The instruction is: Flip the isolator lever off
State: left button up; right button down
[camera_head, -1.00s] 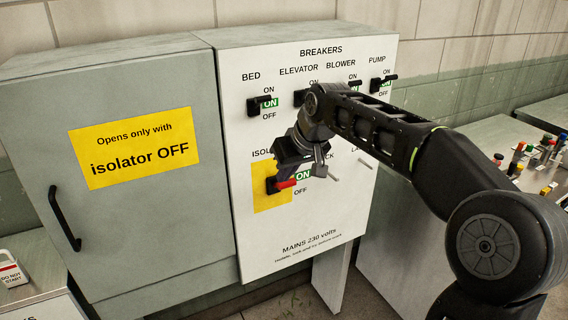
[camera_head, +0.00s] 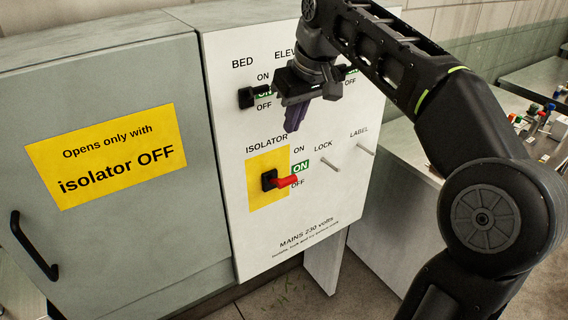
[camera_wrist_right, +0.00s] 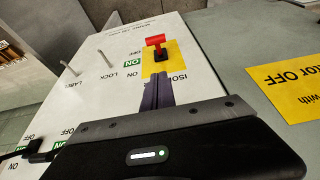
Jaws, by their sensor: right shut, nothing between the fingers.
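The isolator lever (camera_head: 284,182) is red on a black base, set on a yellow plate (camera_head: 268,201) on the white breaker panel. It points right, and a green ON tag (camera_head: 301,167) shows just above its tip. My right gripper (camera_head: 294,118) is shut and empty, above the lever and apart from it, in front of the panel below the breaker row. In the right wrist view the shut fingers (camera_wrist_right: 157,92) point towards the yellow plate, with the red lever (camera_wrist_right: 155,40) beyond their tips. My left gripper is not in view.
LOCK (camera_head: 331,164) and LABEL (camera_head: 366,149) pegs stick out right of the isolator. The BED breaker (camera_head: 249,97) is close left of my right gripper. A grey cabinet door with a black handle (camera_head: 35,247) stands left. The space before the panel's lower part is clear.

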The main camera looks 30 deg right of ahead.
jog(key=f, duration=0.1)
send_over(287, 178)
jog(key=w, duration=0.1)
jog(key=f, duration=0.4)
jog(key=f+b, duration=0.1)
jog(key=f, duration=0.3)
jog(key=shift+w, duration=0.2)
jog(key=f, duration=0.1)
jog(key=s+f, duration=0.1)
jog(key=f, duration=0.1)
jog(key=shift+f, duration=0.15)
jog(key=shift+s+f, duration=0.15)
jog(key=shift+f, duration=0.3)
